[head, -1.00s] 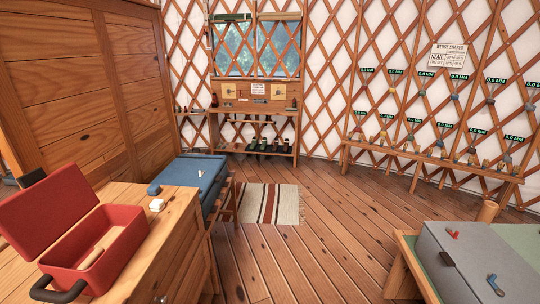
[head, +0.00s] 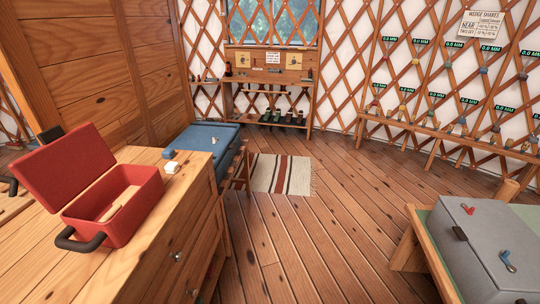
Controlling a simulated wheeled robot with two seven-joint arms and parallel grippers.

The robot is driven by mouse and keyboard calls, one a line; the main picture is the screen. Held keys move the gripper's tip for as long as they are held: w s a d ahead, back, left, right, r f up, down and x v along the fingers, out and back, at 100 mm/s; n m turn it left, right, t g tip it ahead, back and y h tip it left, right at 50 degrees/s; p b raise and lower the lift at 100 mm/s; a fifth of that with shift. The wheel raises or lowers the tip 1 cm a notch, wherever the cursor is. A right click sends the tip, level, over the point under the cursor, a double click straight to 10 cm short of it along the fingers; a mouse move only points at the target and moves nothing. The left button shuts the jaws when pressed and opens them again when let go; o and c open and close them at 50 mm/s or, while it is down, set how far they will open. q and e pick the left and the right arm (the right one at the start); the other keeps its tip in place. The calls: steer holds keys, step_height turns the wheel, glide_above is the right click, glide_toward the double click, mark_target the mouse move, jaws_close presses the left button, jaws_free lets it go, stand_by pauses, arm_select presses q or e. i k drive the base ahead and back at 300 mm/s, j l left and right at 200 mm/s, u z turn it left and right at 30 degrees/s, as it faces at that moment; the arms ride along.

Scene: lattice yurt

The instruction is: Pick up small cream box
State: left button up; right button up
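A small cream box (head: 173,167) sits on the top of the wooden cabinet (head: 165,222) at the left, near its far right edge. It looks whitish and blocky, and is too small to show detail. A small blue block (head: 169,154) is just behind it. Neither of my grippers shows in the head view, so nothing is seen touching the cream box.
An open red case (head: 148,186) with a dark handle stands nearer on the cabinet, with a tan rod-like item inside. A blue-topped bench (head: 208,136) is beyond. A grey case (head: 480,245) is at right. The middle floor is open.

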mark_target(171, 168)
steer(key=i+u, duration=0.1)
steer(key=u, duration=0.35)
steer(key=i+l+u, duration=0.1)
steer(key=u, duration=0.3)
